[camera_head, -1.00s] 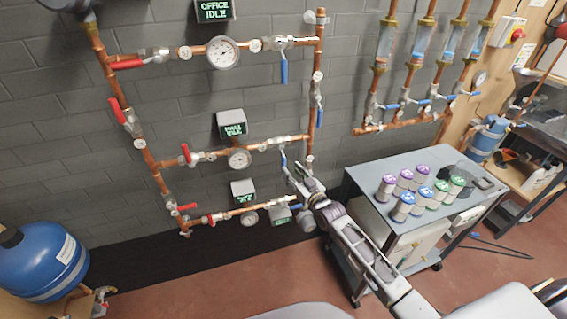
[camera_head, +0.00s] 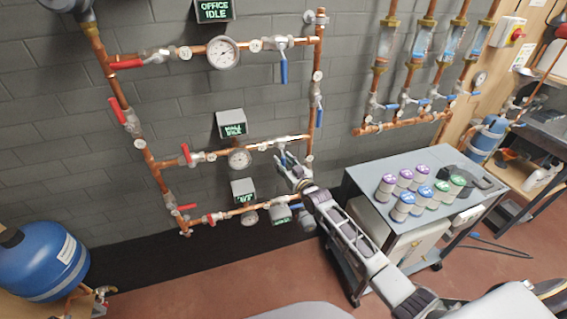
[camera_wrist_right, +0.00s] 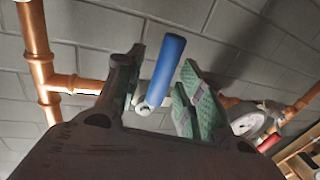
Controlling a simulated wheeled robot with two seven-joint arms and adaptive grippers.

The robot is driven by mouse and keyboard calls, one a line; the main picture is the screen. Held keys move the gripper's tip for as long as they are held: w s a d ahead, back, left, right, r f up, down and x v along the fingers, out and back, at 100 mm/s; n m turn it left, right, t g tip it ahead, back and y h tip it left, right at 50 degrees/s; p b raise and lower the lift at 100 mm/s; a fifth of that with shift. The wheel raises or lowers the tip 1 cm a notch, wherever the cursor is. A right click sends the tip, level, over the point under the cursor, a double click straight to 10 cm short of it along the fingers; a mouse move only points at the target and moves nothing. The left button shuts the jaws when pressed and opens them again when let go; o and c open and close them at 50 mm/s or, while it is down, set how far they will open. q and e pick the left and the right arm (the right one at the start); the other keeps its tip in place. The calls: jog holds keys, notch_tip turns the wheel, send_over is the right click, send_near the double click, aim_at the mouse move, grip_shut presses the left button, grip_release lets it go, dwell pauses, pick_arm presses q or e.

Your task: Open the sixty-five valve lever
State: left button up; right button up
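My right gripper (camera_head: 284,160) is at the right end of the middle copper pipe, by its valve. In the right wrist view it is open (camera_wrist_right: 161,60). A blue valve lever (camera_wrist_right: 167,65) stands between the two fingers, with gaps visible on both sides. The lever joins a silver valve fitting (camera_wrist_right: 143,108) on the pipe. In the head view the gripper mostly hides this lever. The tags on the pipes are too small to read, so I cannot tell which valve is sixty-five. My left gripper is not in view.
Another blue lever (camera_head: 284,72) hangs on the top pipe, and one (camera_head: 319,117) on the vertical pipe (camera_head: 313,85). Gauges and red levers (camera_head: 127,64) line the pipes. A grey cart (camera_head: 360,177) with several capped bottles stands right of my arm. A blue tank (camera_head: 45,262) is at left.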

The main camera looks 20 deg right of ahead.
jog(key=shift+w, duration=0.1)
jog(key=shift+c, duration=0.5)
grip_shut()
